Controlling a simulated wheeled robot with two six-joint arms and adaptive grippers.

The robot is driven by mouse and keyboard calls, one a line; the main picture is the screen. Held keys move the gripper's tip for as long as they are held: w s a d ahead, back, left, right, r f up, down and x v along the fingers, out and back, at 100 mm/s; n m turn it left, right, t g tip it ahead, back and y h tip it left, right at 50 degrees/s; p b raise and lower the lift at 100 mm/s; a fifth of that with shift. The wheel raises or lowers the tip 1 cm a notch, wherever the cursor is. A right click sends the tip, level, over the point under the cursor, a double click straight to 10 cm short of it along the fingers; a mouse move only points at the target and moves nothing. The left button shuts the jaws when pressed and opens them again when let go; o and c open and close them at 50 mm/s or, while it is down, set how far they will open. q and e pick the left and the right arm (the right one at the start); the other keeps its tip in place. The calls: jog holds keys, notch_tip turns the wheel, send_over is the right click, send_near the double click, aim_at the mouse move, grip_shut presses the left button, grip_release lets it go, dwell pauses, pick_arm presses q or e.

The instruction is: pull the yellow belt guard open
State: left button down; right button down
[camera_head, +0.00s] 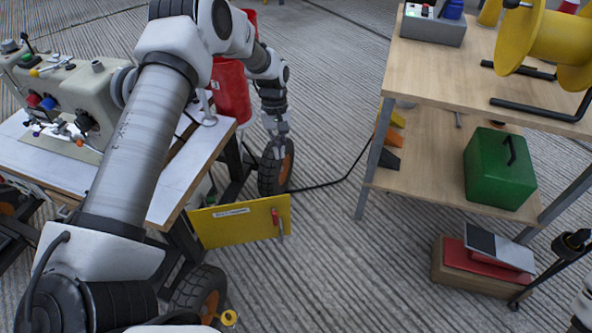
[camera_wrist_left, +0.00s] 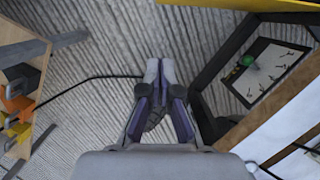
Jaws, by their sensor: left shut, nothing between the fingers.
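The yellow belt guard (camera_head: 240,222) is a flat upright panel with a white label. It stands out to the right from below the sewing table's front corner. A small red and grey handle (camera_head: 276,217) is near its right end. A yellow strip, likely the guard, crosses the top of the left wrist view (camera_wrist_left: 240,5). My left gripper (camera_head: 278,146) is shut and empty, pointing down above the floor beyond the guard, apart from it. Its closed fingers show in the left wrist view (camera_wrist_left: 159,72). My right gripper is not in view.
The sewing table (camera_head: 205,175) carries a cream machine (camera_head: 75,95) at left. A red container (camera_head: 230,92) stands behind it. A wooden shelf (camera_head: 430,165) stands at right with a green box (camera_head: 499,168). A cable (camera_head: 325,184) crosses the otherwise open floor between.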

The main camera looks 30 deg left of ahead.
pick_arm(q)
jog(key=s+d+f+b, duration=0.4)
jog(key=s+f+b, duration=0.1)
jog(key=f, duration=0.4)
jog(key=shift+s+d+f+b, duration=0.15)
jog(key=shift+d+b, duration=0.1)
jog(key=shift+b, duration=0.2)
